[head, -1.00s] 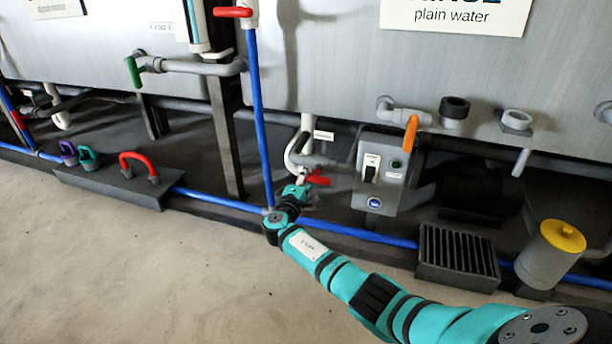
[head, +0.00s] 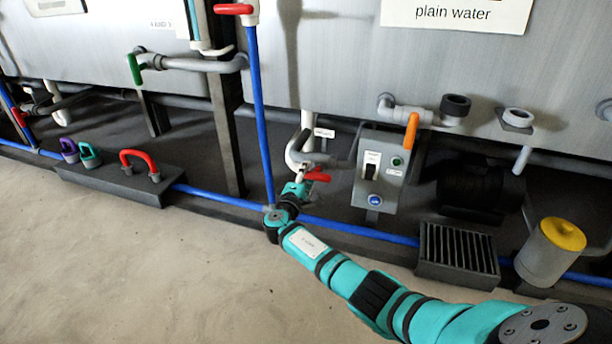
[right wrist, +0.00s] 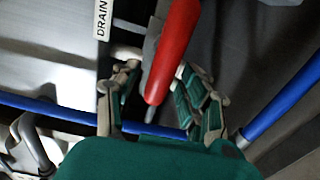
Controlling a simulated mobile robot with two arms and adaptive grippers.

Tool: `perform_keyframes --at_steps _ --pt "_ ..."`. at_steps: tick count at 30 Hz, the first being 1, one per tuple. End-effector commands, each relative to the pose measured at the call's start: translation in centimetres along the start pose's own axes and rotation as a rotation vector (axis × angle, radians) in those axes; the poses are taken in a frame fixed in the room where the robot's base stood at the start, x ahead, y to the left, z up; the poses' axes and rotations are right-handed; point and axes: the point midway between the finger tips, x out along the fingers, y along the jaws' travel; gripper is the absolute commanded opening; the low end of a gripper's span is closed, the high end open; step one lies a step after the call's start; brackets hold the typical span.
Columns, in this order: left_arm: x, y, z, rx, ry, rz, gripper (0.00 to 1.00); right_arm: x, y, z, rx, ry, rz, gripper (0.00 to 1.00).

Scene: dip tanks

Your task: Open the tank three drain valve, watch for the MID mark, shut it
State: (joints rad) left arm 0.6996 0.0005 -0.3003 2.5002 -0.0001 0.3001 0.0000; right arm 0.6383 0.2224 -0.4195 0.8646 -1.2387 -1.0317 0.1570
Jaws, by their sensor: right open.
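The red drain valve handle (head: 318,176) sits on pale pipework under the steel tank (head: 340,75), whose sign reads "plain water". My right gripper (head: 301,184) is at this handle, its fingers partly hidden. In the right wrist view, the red handle (right wrist: 172,50) runs between the two open fingers of the right gripper (right wrist: 158,88), which are apart on either side of it. A tag reading "DRAIN" (right wrist: 103,18) is beside it. My left gripper is out of view. No MID mark can be read.
A grey switch box (head: 380,170) with an orange lever above stands right of the valve. A blue upright pipe (head: 261,120) is close on the left. A blue floor pipe (head: 350,230), black grate (head: 458,257) and yellow-capped canister (head: 548,255) lie along the floor edge. Open floor is in front.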

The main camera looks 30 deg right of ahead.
Motion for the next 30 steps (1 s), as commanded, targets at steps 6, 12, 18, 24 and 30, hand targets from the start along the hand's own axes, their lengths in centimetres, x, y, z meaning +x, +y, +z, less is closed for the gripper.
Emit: perform_keyframes --at_steps 6,12,18,24,30 --pt "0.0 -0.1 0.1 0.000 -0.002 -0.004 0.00 -0.5 0.0 0.0 0.001 0.000 0.000 0.44" --pt "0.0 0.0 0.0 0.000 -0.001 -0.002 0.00 -3.6 -0.1 -0.1 0.004 0.004 -0.002 0.44" --pt "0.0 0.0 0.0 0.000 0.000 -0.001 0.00 -8.0 -0.1 0.0 0.002 0.002 -0.002 0.44" --pt "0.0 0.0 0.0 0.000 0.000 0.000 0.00 -11.0 -0.1 -0.1 0.001 0.002 -0.001 0.44" --pt "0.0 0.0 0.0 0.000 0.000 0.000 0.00 -12.0 0.0 0.0 0.001 0.000 0.000 0.44"
